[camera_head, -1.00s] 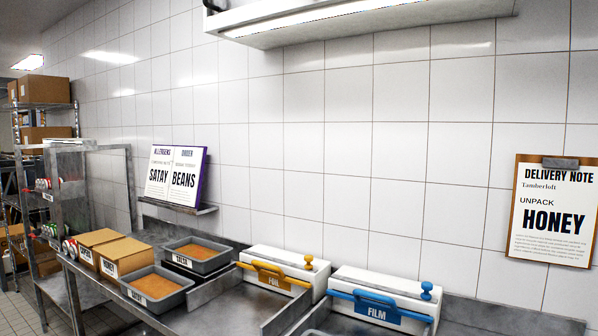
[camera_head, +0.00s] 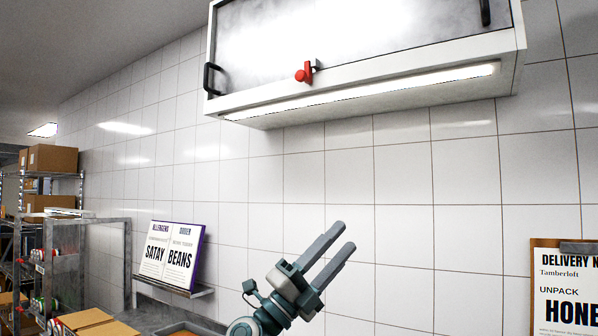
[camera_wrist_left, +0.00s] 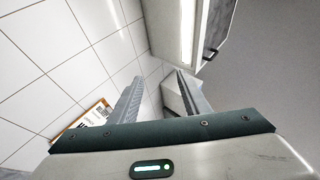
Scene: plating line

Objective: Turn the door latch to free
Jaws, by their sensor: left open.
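A red door latch (camera_head: 304,74) sits at the lower edge of the door (camera_head: 350,35) of a white wall cabinet, high on the tiled wall in the head view. My left gripper (camera_head: 339,238) is raised in front of the wall, below the cabinet and apart from the latch. Its two grey fingers point up and to the right, open and empty. The left wrist view shows the open fingers (camera_wrist_left: 158,98) with the cabinet (camera_wrist_left: 197,35) beside and beyond them. The latch cannot be made out in that view. My right gripper is not in view.
The cabinet has black handles (camera_head: 211,79) and a lit strip (camera_head: 360,92) underneath. A sign stand (camera_head: 170,256) is at lower left, near shelving with boxes (camera_head: 52,158). A clipboard (camera_head: 565,290) hangs at right. The wall between is clear.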

